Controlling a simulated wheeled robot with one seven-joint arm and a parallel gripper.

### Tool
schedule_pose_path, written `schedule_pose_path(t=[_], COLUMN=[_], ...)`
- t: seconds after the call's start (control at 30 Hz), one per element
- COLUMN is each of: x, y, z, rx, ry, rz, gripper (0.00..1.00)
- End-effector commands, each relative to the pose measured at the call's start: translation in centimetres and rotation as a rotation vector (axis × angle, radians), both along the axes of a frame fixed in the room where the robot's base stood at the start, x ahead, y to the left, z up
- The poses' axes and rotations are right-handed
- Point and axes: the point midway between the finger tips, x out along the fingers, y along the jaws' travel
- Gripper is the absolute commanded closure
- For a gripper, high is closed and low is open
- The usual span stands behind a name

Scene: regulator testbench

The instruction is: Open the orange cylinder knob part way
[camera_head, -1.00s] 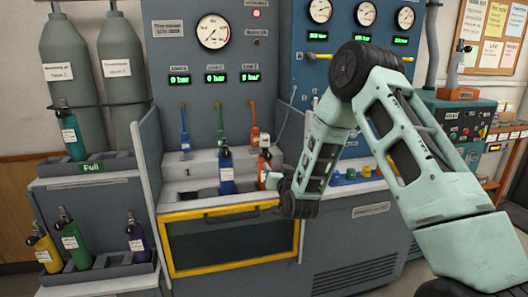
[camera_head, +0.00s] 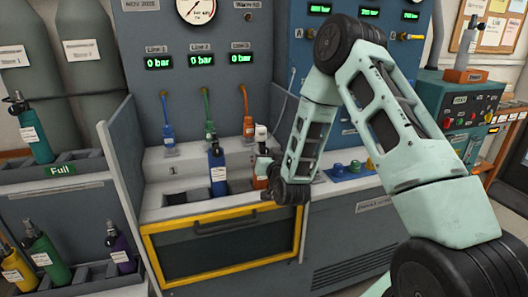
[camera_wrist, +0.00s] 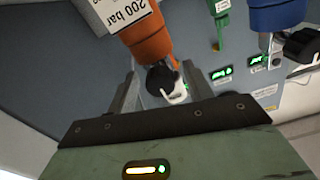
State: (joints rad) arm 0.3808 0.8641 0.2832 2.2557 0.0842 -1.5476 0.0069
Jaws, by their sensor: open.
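The orange cylinder (camera_head: 259,182) stands in the bench's slot row, partly hidden by my gripper and wrist in the head view. In the wrist view the orange cylinder (camera_wrist: 148,38) shows its white "200 bar" label. Its black knob (camera_wrist: 161,78) shows at its end, with a small white part beside it. My gripper (camera_wrist: 160,84) is open, with one finger on each side of the knob in the wrist view. I cannot tell whether either finger touches it. In the head view my gripper (camera_head: 268,168) is small and at the cylinder's upper part.
A blue cylinder (camera_head: 217,172) stands left of the orange one; its blue body (camera_wrist: 275,14) also shows in the wrist view. Blue, green and orange hoses hang behind, under displays reading 0 bar. A yellow-framed door (camera_head: 225,250) is below. A side rack (camera_head: 70,180) holds other cylinders.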

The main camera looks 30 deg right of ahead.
Motion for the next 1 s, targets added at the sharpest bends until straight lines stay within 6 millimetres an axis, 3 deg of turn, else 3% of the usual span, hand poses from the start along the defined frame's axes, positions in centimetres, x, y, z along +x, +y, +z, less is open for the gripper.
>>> schedule_pose_path(t=[0.13,0.3,0.67,1.0], x=[0.00,0.01,0.04,0.04], y=[0.00,0.01,0.09,0.15], z=[-0.02,-0.02,-0.16,-0.30], rx=[0.000,0.000,-0.045,-0.259], ry=[0.000,0.000,0.013,0.072], rz=[0.000,0.000,0.002,0.002], gripper=[0.49,0.94,0.94,0.94])
